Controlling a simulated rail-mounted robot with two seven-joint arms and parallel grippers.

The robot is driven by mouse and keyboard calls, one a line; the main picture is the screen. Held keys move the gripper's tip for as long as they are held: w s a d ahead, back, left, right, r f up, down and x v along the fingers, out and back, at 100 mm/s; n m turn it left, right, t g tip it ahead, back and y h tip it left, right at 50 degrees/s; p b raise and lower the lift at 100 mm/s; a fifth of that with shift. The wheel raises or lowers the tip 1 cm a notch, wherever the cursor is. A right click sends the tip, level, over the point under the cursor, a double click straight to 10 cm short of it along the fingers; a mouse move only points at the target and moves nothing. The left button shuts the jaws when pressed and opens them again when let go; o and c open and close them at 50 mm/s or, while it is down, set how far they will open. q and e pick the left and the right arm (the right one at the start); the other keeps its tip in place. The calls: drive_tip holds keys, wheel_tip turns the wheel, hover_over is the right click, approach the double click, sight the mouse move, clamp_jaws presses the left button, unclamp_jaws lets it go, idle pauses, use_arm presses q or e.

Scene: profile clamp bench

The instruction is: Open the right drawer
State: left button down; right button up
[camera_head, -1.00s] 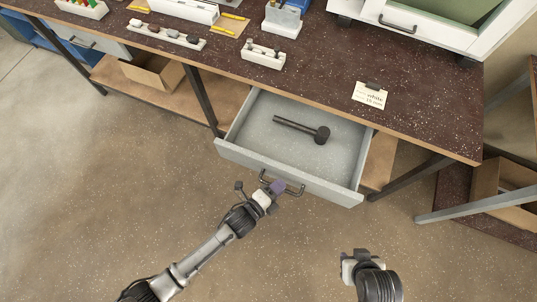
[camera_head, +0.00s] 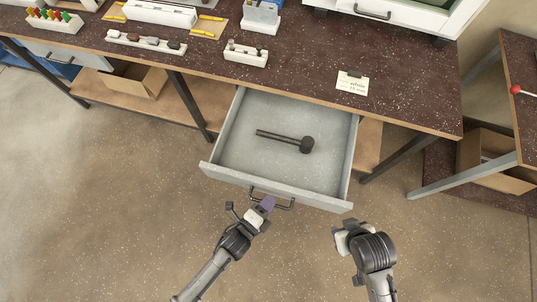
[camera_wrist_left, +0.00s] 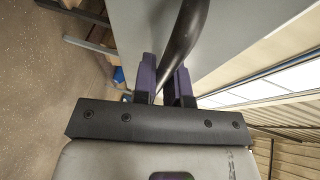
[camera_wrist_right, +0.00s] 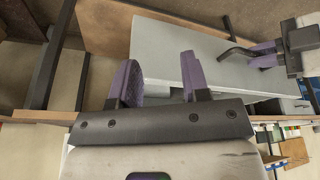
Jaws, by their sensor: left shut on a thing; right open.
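The right drawer (camera_head: 235,178) is pulled well out from under the bench and holds a dark mallet (camera_head: 290,138). Its black bar handle (camera_head: 288,205) is on the front panel. My left gripper (camera_head: 267,204) is at the handle. In the left wrist view its purple fingers (camera_wrist_left: 166,85) are shut on the dark handle bar (camera_wrist_left: 184,35). My right gripper (camera_head: 344,228) is apart from the drawer, below its right front corner. In the right wrist view its fingers (camera_wrist_right: 157,82) are open with nothing between them, and the drawer front (camera_wrist_right: 175,55) lies beyond.
The speckled bench top (camera_head: 300,75) carries a label card (camera_head: 352,83), white holders (camera_head: 245,54) and a white cabinet (camera_head: 400,14). A second drawer (camera_head: 52,52) is shut at the far left. Bench legs (camera_head: 190,105) flank the open drawer. The floor in front is clear.

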use_arm(q)
drive_tip(key=c, duration=1.2)
unclamp_jaws()
drive_tip(key=p+v, duration=0.1)
drive_tip(key=v, duration=1.3)
drive_tip(key=shift+w, duration=0.1)
